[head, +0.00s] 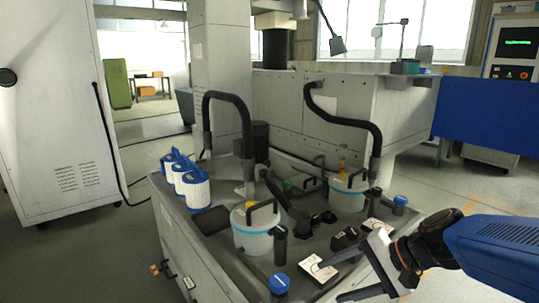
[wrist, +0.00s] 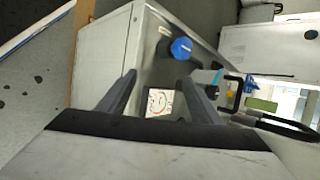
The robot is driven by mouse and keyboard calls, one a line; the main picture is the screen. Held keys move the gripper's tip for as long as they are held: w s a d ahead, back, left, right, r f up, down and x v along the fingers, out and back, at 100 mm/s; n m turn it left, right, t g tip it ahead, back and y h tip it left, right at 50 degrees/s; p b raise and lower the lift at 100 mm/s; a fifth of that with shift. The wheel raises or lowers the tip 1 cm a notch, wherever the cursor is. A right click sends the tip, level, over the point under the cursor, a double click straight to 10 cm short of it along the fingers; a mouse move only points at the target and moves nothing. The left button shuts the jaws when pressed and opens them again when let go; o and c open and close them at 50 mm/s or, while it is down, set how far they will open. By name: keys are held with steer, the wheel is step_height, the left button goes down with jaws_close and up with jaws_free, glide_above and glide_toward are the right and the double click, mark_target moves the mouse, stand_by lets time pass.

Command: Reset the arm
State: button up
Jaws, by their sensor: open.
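My gripper (head: 352,279) is at the lower right in the head view, at the end of my blue arm (head: 497,245). Its two fingers are apart with nothing between them. It hangs over the front right edge of the grey filter unit's top (head: 318,247). In the wrist view the fingers (wrist: 158,95) point towards the unit, and a white label plate (wrist: 160,103) shows beyond the gap between them. The same label plate (head: 318,267) lies just left of the fingers in the head view. I cannot tell the exact height of the fingers above the top.
A blue knob (head: 279,284) stands near the front edge; it also shows in the wrist view (wrist: 181,48). A blue panel (head: 487,112) is behind my arm. Floor is open at right.

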steer(key=s+d+n+t+h, duration=0.1)
steer(key=s+d+n+h, duration=0.7)
steer(key=d, duration=0.5)
steer(key=shift+s+r+h, duration=0.15)
steer(key=shift+s+h, duration=0.15)
steer(key=shift+s, duration=0.55)
stand_by(1.7)
